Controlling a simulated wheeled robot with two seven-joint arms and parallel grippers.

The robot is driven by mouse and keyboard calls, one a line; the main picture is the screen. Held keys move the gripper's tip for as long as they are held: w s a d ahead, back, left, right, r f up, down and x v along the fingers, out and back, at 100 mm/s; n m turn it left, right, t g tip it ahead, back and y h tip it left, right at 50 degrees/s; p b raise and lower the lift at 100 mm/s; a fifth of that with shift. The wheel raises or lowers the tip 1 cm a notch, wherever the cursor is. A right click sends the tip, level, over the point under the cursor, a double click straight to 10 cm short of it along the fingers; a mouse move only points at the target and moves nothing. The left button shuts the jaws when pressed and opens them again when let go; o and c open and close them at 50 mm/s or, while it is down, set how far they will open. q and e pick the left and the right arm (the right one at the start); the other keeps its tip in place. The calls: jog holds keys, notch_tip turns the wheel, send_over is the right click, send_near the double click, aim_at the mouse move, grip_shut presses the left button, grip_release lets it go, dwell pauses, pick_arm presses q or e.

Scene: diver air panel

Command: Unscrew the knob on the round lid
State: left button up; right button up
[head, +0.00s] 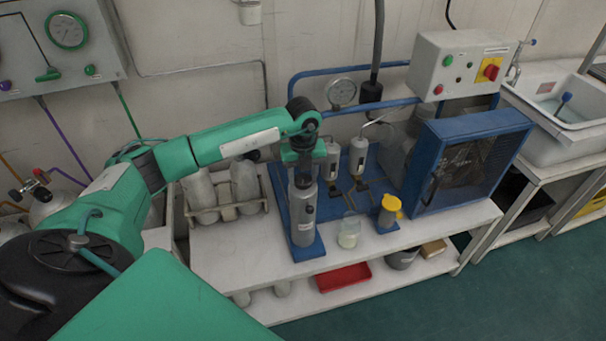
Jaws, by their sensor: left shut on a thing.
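A tall grey cylinder (302,215) stands upright on a blue base plate at the front of the compressor unit. My left gripper (302,172) points straight down onto the top of this cylinder and is shut on the knob there. The knob and the round lid are mostly hidden behind the gripper's fingers and wrist. My right gripper is not in view.
Right of the cylinder are a jar with pale contents (349,232) and a yellow-capped container (389,211). A blue guarded compressor (470,165) stands further right. Grey bottles (245,183) sit in a rack at left. A red tray (343,277) lies on the lower shelf.

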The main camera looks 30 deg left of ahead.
pick_arm(q)
jog(key=shift+r+n, duration=0.1)
jog(key=shift+n, duration=1)
jog(key=o, duration=1)
